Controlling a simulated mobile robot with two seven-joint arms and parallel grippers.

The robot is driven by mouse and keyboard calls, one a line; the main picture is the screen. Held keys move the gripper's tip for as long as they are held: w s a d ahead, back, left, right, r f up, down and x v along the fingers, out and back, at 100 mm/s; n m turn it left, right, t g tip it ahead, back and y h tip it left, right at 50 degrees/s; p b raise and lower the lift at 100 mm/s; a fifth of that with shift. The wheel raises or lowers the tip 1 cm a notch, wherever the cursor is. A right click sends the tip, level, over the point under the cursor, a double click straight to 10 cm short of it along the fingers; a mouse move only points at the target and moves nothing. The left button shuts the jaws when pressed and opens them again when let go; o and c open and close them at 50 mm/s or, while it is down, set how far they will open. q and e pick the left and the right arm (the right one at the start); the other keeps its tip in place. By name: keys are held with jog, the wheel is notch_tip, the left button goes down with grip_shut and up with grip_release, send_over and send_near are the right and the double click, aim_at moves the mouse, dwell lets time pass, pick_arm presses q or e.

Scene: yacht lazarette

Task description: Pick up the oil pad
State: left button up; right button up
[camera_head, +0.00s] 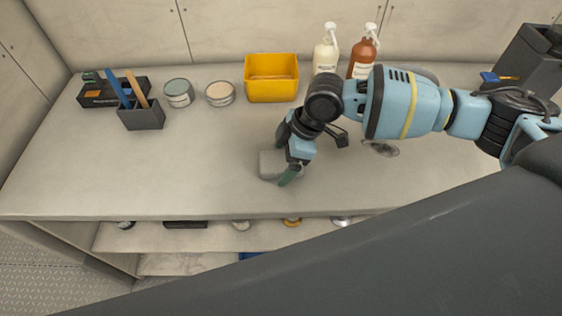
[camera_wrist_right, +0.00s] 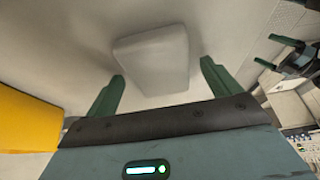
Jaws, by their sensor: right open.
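The oil pad looks like a pale grey, rounded block. It lies on the counter near its front edge in the head view (camera_head: 268,166), partly hidden by my right gripper. My right gripper (camera_head: 287,170) is open and points down at the pad. In the right wrist view the pad (camera_wrist_right: 155,58) lies beyond and between the two green fingertips (camera_wrist_right: 162,78), with a visible gap to each finger. I cannot tell how far above the counter the fingertips are. My left gripper does not show in the head view.
A yellow bin (camera_head: 271,92) stands behind the gripper, with two pump bottles (camera_head: 326,55) to its right. Two round tins (camera_head: 179,94), a grey pen holder (camera_head: 141,117) and a black tray (camera_head: 95,96) stand left. The counter's front left is clear. A shelf below holds small items.

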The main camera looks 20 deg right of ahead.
aim_at(277, 163)
jog(key=shift+f, duration=0.15)
jog(key=c, duration=1.1)
jog(key=shift+o, duration=0.2)
jog(key=shift+r, duration=0.3)
jog(key=r, duration=0.3)
jog(key=shift+s+d+r, duration=0.2)
jog(key=shift+s, duration=0.05)
jog(key=s+d, duration=0.2)
jog(key=s, duration=0.2)
jog(key=s+d+r, duration=0.1)
jog(key=s+d, duration=0.2)
jog(key=s, duration=0.1)
jog(key=s+d, duration=0.3)
jog(key=s, duration=0.2)
jog(key=shift+d+r, duration=0.2)
